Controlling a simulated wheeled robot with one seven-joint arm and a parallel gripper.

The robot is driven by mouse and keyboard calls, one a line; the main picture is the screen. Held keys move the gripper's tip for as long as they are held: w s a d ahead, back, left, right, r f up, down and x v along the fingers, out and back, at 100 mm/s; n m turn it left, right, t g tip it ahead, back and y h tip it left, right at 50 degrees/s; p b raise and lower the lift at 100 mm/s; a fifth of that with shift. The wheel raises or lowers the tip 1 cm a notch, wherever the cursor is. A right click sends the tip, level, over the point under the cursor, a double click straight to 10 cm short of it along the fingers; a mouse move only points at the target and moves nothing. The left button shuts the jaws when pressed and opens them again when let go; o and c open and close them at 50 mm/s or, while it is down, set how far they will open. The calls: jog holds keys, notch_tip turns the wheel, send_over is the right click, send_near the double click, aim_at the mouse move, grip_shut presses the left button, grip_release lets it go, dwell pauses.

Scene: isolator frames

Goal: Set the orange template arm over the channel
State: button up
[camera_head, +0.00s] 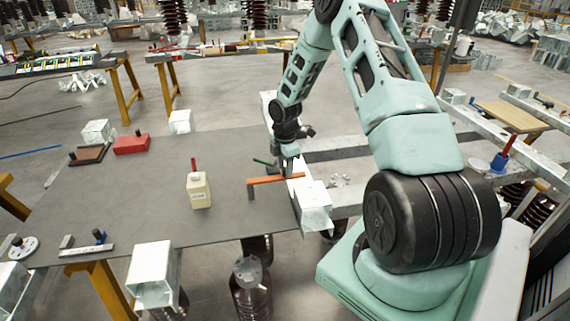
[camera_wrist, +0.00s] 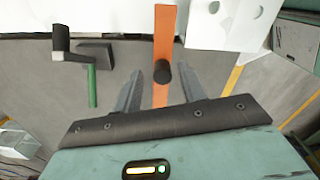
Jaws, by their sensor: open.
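The orange template arm (camera_head: 275,179) lies at the right edge of the grey table, its right end at the pale metal channel (camera_head: 303,188) and a dark leg at its left end. In the wrist view the orange arm (camera_wrist: 164,30) runs lengthwise up the picture, with a dark round knob (camera_wrist: 161,74) on it. My gripper (camera_head: 289,168) is over the channel side of the arm. In the wrist view my gripper (camera_wrist: 159,90) is open, its fingers on either side of the orange arm and knob. I cannot tell whether they touch it. A white holed surface (camera_wrist: 225,20) shows beyond.
A green-handled tool (camera_head: 262,162) lies close behind the orange arm; it also shows left of my fingers in the wrist view (camera_wrist: 92,85). A cream bottle (camera_head: 198,190) stands mid-table. A red box (camera_head: 132,144) is farther left. The table front centre is clear.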

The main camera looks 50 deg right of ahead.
notch_tip(320, 180, up, 17)
jog(key=b, duration=0.2)
jog(key=shift+r, duration=0.2)
dwell(0.5)
jog(key=s+a+r+m, duration=0.15)
jog(key=s+a, duration=0.25)
jog(key=a, duration=1.1)
jog(key=s+a+r+m, duration=0.1)
jog(key=s+a+r, duration=0.15)
jog(key=a, duration=1.15)
jog(key=s+a+m, duration=0.2)
jog(key=s+a, duration=0.4)
jog(key=s, duration=0.4)
jog(key=s+a+m, duration=0.2)
jog(key=s+a, duration=0.4)
jog(key=s, duration=0.5)
jog(key=shift+s+f+y, duration=0.15)
jog(key=shift+s+y, duration=0.05)
jog(key=shift+y, duration=0.1)
